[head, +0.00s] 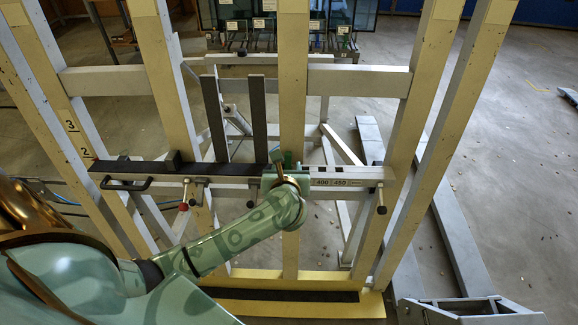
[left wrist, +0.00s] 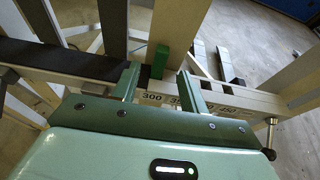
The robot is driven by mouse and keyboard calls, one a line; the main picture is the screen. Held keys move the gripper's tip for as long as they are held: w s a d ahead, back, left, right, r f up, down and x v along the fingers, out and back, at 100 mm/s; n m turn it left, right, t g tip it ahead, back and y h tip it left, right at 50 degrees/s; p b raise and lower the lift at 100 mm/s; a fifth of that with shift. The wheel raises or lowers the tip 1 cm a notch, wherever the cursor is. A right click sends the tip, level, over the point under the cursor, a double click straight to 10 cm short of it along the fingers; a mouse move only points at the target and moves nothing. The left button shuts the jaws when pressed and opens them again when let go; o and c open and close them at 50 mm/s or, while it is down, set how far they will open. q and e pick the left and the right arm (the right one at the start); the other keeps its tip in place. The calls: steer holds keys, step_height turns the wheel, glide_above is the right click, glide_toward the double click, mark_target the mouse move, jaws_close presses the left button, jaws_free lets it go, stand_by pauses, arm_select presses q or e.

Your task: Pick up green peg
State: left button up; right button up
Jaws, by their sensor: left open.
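The green peg (left wrist: 160,62) is a small upright block at the scaled rail (left wrist: 215,97) in the left wrist view. In the head view a small green piece that looks like it shows at the rail (head: 277,156), partly hidden by my gripper. My left gripper (left wrist: 158,75) is open, with one finger to each side of the peg as seen from the wrist. I cannot tell whether the fingers touch it. In the head view my left gripper (head: 286,174) is at the rail, just left of its 400 and 450 marks. My right gripper is not in view.
Tall yellow-edged posts (head: 292,90) stand around the rail. Two dark upright bars (head: 215,118) rise left of the gripper. Open floor (head: 490,150) lies to the right.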

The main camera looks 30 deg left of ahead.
mark_target(288, 161)
arm_select(q)
steer(key=x, duration=0.3)
steer(key=b+x, duration=0.1)
steer(key=x, duration=0.1)
steer(key=shift+w+f, duration=0.25)
steer(key=shift+f, duration=0.2)
steer(key=shift+r, duration=0.1)
jaws_close()
